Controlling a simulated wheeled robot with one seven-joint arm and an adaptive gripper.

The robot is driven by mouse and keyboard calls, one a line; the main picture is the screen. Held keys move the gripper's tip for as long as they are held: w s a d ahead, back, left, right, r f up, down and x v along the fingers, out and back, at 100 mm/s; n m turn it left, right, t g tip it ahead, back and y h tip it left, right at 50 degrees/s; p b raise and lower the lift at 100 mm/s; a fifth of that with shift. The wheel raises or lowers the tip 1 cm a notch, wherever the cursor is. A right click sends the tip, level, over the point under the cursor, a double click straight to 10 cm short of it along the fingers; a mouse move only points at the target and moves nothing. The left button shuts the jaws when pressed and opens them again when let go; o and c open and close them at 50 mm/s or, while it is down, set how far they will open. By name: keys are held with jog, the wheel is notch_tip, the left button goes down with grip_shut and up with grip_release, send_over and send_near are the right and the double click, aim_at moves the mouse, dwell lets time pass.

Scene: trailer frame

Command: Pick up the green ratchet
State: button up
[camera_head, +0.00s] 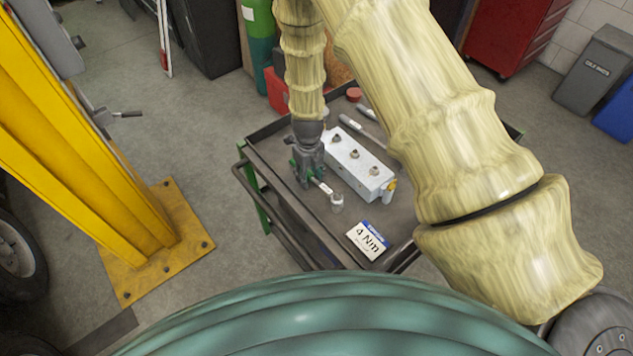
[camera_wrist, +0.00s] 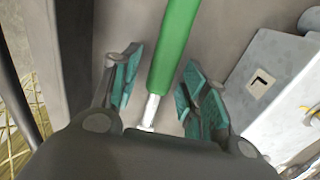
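The green ratchet (camera_wrist: 178,42) lies on the dark top of a cart (camera_head: 275,150). In the wrist view its green handle and silver shaft run between my two finger pads, with visible gaps on both sides. In the head view its silver end (camera_head: 337,203) sticks out to the lower right of my gripper (camera_head: 308,178), which hides much of the handle. My gripper (camera_wrist: 163,88) points down and is open around the handle.
A grey-white block (camera_head: 352,163) with several sockets stands close to the right of my gripper. A "4 Nm" card (camera_head: 368,240) lies near the front edge. Other tools (camera_head: 356,127) lie behind the block. A yellow post (camera_head: 100,150) stands left of the cart.

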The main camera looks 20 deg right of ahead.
aim_at(309, 174)
jog(key=shift+s+r, duration=0.1)
grip_shut()
jog(key=shift+r+b, duration=0.4)
jog(key=shift+r, duration=0.45)
jog(key=shift+r+b, duration=1.2)
jog(key=shift+r, duration=2.95)
jog(key=c, duration=0.6)
grip_release()
grip_shut()
